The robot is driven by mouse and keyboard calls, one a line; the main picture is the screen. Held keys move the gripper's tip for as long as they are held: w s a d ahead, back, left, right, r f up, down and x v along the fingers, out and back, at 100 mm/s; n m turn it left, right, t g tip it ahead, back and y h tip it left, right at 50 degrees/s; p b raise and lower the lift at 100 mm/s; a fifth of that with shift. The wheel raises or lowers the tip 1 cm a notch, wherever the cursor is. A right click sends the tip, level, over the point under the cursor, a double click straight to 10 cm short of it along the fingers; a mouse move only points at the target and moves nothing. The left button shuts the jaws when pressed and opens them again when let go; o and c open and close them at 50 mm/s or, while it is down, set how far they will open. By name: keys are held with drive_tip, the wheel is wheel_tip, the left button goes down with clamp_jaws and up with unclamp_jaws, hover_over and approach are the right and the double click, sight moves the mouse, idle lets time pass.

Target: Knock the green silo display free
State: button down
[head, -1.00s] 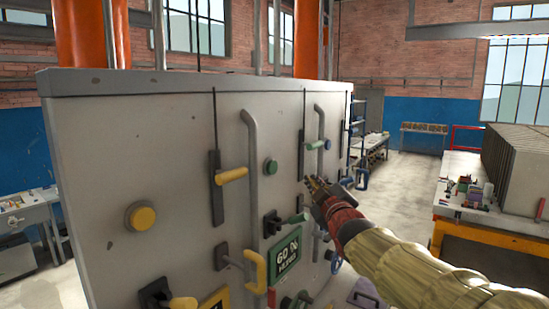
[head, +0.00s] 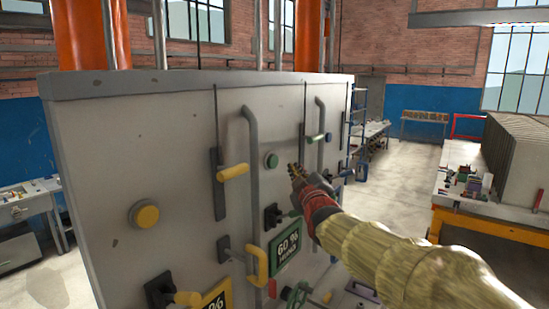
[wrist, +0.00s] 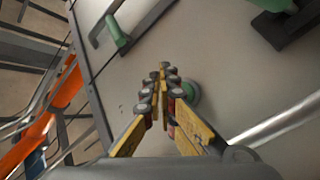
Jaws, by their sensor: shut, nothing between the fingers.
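The green display (head: 287,247) reads "60 %" with smaller lettering below that I cannot read clearly. It sits on the lower right part of the grey panel (head: 175,130), tilted in this view. My gripper (head: 296,172) is shut and empty, up and slightly right of the display and apart from it. In the wrist view its fingertips (wrist: 164,75) are together in front of the panel, with a round green button (wrist: 191,93) partly hidden behind them. That button (head: 272,161) also shows in the head view. I cannot tell whether the fingers touch the panel.
A yellow lever (head: 233,172), a vertical pipe (head: 254,180) and a yellow handle (head: 262,265) stick out left of the display. A yellow display (head: 216,297) is lower left.

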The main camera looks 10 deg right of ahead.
sight(273, 161)
drive_tip(key=shift+w+a, duration=1.15)
drive_tip(key=shift+w, duration=0.05)
drive_tip(key=shift+a, duration=0.1)
idle(0.6)
drive_tip(key=shift+w+a, duration=0.2)
drive_tip(key=shift+w, duration=0.1)
drive_tip(key=shift+w+a, duration=0.3)
drive_tip(key=shift+a, duration=0.05)
idle(1.1)
drive_tip(key=shift+s+d+b, duration=0.6)
drive_tip(key=shift+s+b, duration=0.05)
drive_tip(key=shift+b, duration=0.35)
